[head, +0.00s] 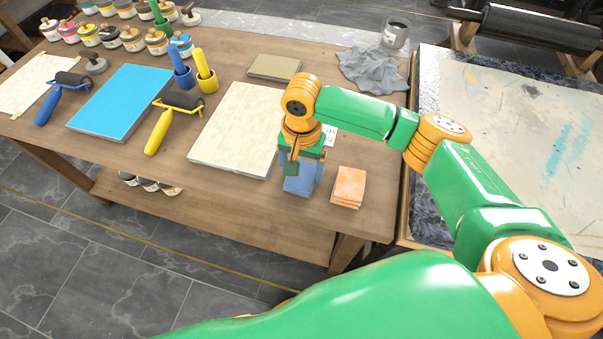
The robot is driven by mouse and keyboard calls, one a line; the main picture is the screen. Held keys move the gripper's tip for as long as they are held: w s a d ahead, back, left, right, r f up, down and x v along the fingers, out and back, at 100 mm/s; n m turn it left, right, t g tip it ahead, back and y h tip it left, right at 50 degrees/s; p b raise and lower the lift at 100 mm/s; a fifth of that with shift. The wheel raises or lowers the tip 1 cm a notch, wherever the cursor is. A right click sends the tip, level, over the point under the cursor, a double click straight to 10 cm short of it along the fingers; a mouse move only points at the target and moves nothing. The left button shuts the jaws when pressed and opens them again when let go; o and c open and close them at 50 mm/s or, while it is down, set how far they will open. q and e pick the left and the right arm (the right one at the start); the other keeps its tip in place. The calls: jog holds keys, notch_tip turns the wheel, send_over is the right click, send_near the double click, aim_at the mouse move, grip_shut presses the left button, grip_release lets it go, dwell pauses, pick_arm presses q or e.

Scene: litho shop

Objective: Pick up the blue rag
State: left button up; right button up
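The blue rag (298,187) is a small folded blue-grey cloth near the front edge of the wooden table. My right gripper (303,170) points down right over it, with its fingers low against the rag and covering part of it. I cannot tell whether the fingers are open around the cloth or shut on it. The rag appears to rest on the table. My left gripper is not in view.
A folded orange rag (348,187) lies just right of the blue one. A cream slab (235,130) lies to the left, with a blue slab (120,103) and rollers beyond.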

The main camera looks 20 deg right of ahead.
aim_at(301, 174)
jog(key=c, duration=0.3)
jog(key=shift+w, duration=0.1)
jog(key=shift+r, duration=0.4)
jog(key=r, duration=0.3)
jog(key=shift+s+a+r, duration=0.1)
jog(key=shift+s, duration=0.15)
jog(key=s+r, duration=0.2)
jog(key=s+r+p, duration=0.1)
jog(key=r, duration=0.1)
jog(key=shift+s+a+r, duration=0.2)
jog(key=shift+s+r, duration=0.15)
jog(key=shift+s, duration=0.05)
jog(key=s+r+p, duration=0.2)
jog(key=s+r, duration=0.2)
jog(key=s, duration=0.5)
jog(key=shift+s+a+p, duration=0.35)
jog(key=shift+a+p, duration=0.05)
jog(key=shift+a, duration=0.05)
